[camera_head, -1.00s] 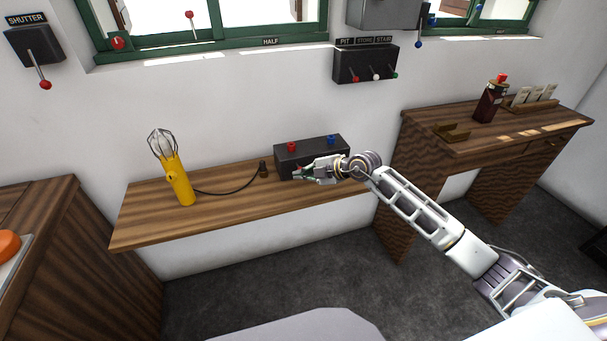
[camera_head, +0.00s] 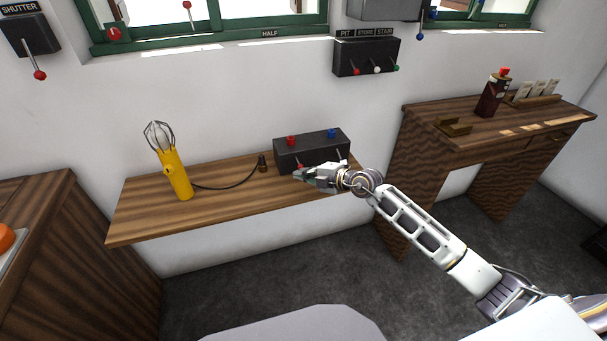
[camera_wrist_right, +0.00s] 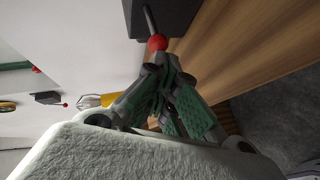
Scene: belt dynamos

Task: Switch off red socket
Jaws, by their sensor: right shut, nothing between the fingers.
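A dark box (camera_head: 312,153) stands on the wooden wall shelf, with a red socket (camera_head: 291,141) and a blue socket (camera_head: 332,133) on top. A lever with a red ball knob (camera_wrist_right: 157,42) sticks out of the box in the right wrist view; in the head view it is mostly hidden by my gripper. My right gripper (camera_head: 303,173) is in front of the box's left part, shut and empty. In the wrist view its fingertips (camera_wrist_right: 157,66) are right at the red knob; I cannot tell whether they touch it. My left gripper is not in view.
A yellow caged lamp (camera_head: 176,175) stands on the shelf (camera_head: 145,222) at left, its cable running to a small dark plug (camera_head: 262,164) beside the box. A wall switch panel (camera_head: 366,57) hangs above. A desk (camera_head: 480,140) stands at right.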

